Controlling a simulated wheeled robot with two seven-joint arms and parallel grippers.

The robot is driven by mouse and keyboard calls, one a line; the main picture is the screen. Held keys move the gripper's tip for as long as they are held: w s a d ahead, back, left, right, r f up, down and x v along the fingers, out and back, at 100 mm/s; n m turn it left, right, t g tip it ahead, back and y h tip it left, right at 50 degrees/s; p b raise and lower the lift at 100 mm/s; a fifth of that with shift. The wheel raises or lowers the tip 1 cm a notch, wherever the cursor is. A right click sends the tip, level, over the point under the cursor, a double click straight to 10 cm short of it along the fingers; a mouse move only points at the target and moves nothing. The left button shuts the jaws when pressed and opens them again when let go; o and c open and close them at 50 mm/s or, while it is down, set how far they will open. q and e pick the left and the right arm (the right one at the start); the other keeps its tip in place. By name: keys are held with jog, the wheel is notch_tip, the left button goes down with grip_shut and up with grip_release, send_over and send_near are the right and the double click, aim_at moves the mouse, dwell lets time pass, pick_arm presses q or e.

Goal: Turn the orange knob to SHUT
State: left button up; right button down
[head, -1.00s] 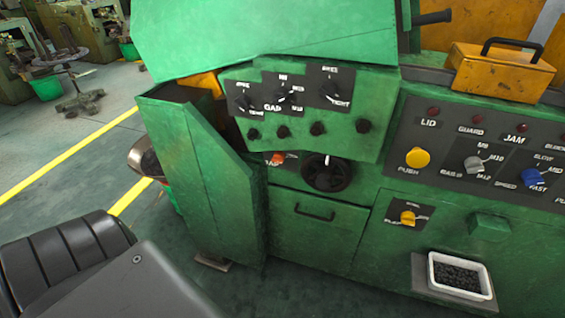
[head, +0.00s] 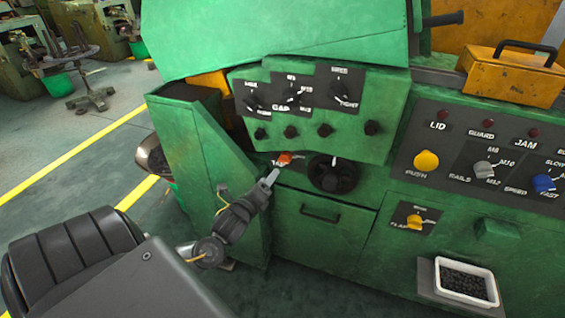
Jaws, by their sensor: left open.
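The small orange knob (head: 285,158) sits on a dark label plate on the green machine's front, left of the black handwheel and under the overhanging upper panel. The lettering beside it is too small and partly covered to read, so I cannot tell its setting. My left gripper (head: 272,177) is just below and left of the knob, pointing up toward it. Its jaws are open and look empty, apart from the knob by a small gap. My right gripper is not in view.
The black handwheel (head: 332,175) is close to the right of the knob. The upper panel (head: 305,112) with several black knobs overhangs it. A drawer handle (head: 320,215) is below. A green door (head: 205,170) stands out at left. A white tray (head: 466,282) is at lower right.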

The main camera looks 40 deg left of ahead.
aim_at(282, 161)
pick_arm(q)
jog(key=x, duration=1)
jog(key=shift+w+a+p, duration=0.1)
jog(key=shift+p, duration=0.2)
jog(key=c, duration=1)
